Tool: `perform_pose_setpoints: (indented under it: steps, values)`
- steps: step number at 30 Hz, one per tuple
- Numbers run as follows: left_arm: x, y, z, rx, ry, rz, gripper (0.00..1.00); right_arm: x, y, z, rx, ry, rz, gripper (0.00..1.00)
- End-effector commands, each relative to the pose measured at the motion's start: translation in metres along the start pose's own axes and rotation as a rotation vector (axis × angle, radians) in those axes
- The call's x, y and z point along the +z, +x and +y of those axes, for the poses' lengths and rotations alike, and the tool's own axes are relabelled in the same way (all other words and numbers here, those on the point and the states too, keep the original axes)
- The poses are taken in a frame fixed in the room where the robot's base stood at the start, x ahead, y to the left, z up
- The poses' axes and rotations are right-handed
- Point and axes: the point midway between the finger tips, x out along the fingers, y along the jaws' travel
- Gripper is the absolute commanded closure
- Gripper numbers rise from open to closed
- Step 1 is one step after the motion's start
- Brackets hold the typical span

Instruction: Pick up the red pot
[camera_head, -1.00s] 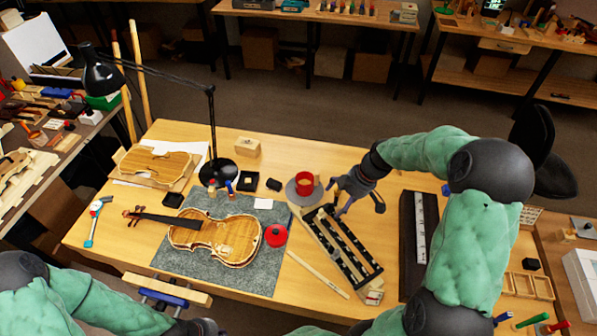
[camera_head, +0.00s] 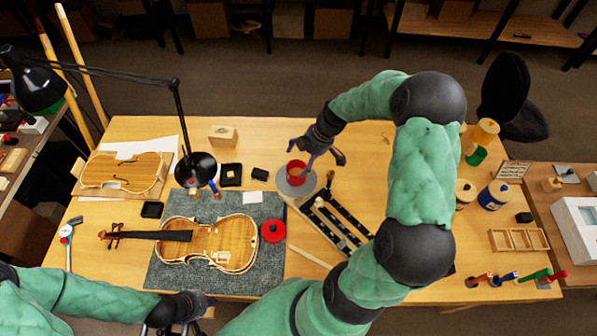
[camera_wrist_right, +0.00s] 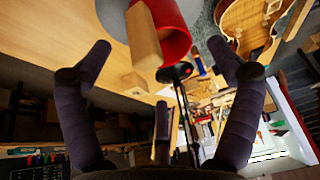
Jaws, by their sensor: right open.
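The red pot (camera_head: 296,173) stands upright on a round grey plate (camera_head: 284,186) near the middle of the bench. My right gripper (camera_head: 314,165) is open and empty, its fingers spread just beside and behind the pot. In the right wrist view the red pot (camera_wrist_right: 174,35) shows at the top, between the two spread outer fingers and beyond them. A pale wooden piece (camera_wrist_right: 143,38) overlaps the pot there; I cannot tell whether it belongs to it. My left gripper (camera_head: 186,312) is at the front edge, away from the pot; its fingers are mostly hidden.
A red round lid (camera_head: 273,231) lies on the grey mat (camera_head: 180,272) by the violin (camera_head: 220,243). A slotted wooden rack (camera_head: 333,222) lies right of the pot. A black lamp (camera_head: 196,168) stands to the left. Jars (camera_head: 492,195) stand at the right.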

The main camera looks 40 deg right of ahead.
Motion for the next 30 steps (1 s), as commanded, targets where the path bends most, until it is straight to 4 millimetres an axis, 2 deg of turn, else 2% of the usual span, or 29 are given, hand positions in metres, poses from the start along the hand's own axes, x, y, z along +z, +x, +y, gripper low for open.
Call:
perform_pose_setpoints:
  steps: [5,12,22,23,28,30]
  values:
    - [0.0,-0.001,0.0,0.0,0.0,0.0,1.0,0.002,0.013,-0.001,-0.001,0.0,0.0,0.09]
    - [0.0,-0.003,0.001,0.0,0.0,0.0,1.0,0.005,0.046,-0.002,-0.001,0.0,0.0,0.09]
    - [0.0,-0.003,0.001,0.0,0.0,0.0,1.0,0.005,0.053,-0.001,0.002,0.0,0.0,0.09]
    - [0.0,-0.003,0.001,0.0,0.0,0.0,1.0,0.005,0.053,-0.001,0.002,0.0,0.0,0.12]
    - [0.0,-0.003,0.001,0.0,0.0,0.0,1.0,0.005,0.053,-0.001,0.002,0.0,0.0,0.6]
    - [0.0,-0.003,0.001,0.0,0.0,0.0,1.0,0.005,0.053,-0.001,0.001,0.0,0.0,0.64]
